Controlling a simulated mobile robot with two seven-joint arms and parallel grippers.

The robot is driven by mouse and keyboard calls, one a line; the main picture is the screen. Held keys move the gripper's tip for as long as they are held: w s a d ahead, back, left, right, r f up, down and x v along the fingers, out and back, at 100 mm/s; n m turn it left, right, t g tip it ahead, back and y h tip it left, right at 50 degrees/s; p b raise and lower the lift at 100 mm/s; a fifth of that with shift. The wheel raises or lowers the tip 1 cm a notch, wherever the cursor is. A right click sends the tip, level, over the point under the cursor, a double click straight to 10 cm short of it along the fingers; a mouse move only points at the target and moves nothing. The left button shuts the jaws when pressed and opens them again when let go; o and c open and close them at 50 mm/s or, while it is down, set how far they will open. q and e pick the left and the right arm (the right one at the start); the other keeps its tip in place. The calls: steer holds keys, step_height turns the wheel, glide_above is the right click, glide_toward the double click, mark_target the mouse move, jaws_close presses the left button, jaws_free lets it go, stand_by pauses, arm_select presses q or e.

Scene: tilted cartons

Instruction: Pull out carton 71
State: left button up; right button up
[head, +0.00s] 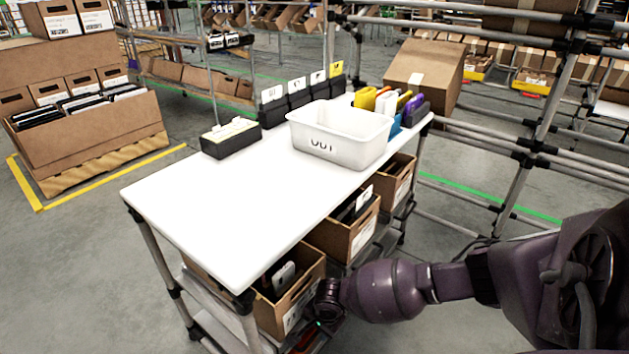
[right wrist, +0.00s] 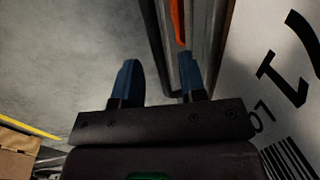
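A brown open carton (head: 307,289) sits on the tilted shelf under the near end of the white table. It has a white label on its front and a pale item inside; its number is not readable in the head view. My right gripper (head: 323,308) is at this carton's front. In the right wrist view the two blue fingers (right wrist: 160,78) are apart, with no clear object gripped between them. A white label (right wrist: 275,70) with large, cut-off black characters and a barcode is close on the right; one character looks like a 7. My left gripper is out of view.
Two more cartons (head: 346,229) (head: 394,183) stand further along the same shelf. The white tabletop (head: 205,205) above holds a white tote (head: 340,135), a black file box (head: 231,138) and several folders. Metal racks stand behind on the right.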

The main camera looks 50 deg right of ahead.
steer(key=shift+w+f, duration=0.1)
steer(key=shift+f, duration=0.3)
jaws_close()
steer(key=shift+r, duration=0.1)
